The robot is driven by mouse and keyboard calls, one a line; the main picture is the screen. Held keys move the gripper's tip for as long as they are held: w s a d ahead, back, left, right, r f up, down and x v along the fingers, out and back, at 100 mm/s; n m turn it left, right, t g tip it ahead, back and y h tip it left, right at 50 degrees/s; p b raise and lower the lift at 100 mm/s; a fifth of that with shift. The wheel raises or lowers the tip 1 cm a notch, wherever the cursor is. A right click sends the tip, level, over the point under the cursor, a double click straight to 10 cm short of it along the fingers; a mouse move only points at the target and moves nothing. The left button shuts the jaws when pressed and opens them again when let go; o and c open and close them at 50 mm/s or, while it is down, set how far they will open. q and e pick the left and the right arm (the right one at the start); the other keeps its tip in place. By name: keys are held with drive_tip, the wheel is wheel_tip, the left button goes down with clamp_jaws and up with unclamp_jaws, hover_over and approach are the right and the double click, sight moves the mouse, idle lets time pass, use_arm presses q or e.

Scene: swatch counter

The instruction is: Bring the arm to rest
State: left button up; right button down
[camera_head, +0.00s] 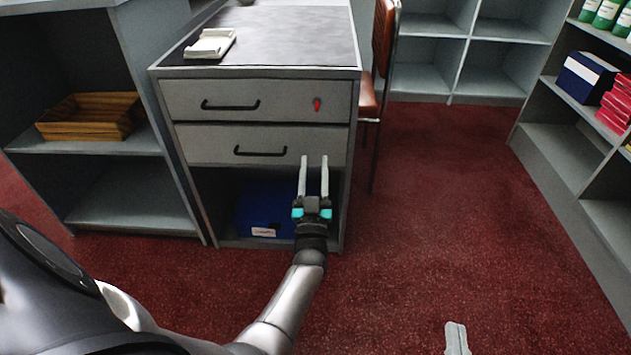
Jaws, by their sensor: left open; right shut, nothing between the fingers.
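My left arm reaches in from the lower left. Its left gripper (314,160) is open and empty, with its two fingers apart and pointing away from me. In the picture it overlaps the right side of the grey drawer counter (185,158); I cannot tell how far it is from the counter front. My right gripper (456,326) shows only at the bottom edge, right of centre. Its fingers are together with nothing between them, over the carpet. The rest of the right arm is out of view.
The counter has two closed drawers, a red key (317,105), and a blue box (262,212) in its lower opening. A chair (383,45) stands behind. Shelves line left and right. Red carpet (440,200) is clear at right.

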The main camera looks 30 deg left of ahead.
use_arm(q)
drive_tip(key=shift+s+d+f, duration=0.15)
drive_tip(key=shift+s+f, duration=0.05)
drive_tip(key=shift+s, duration=0.1)
use_arm(e)
drive_tip(key=shift+s+d+r, duration=0.1)
drive_tip(key=shift+s+d, duration=0.05)
drive_tip(key=shift+s, duration=0.15)
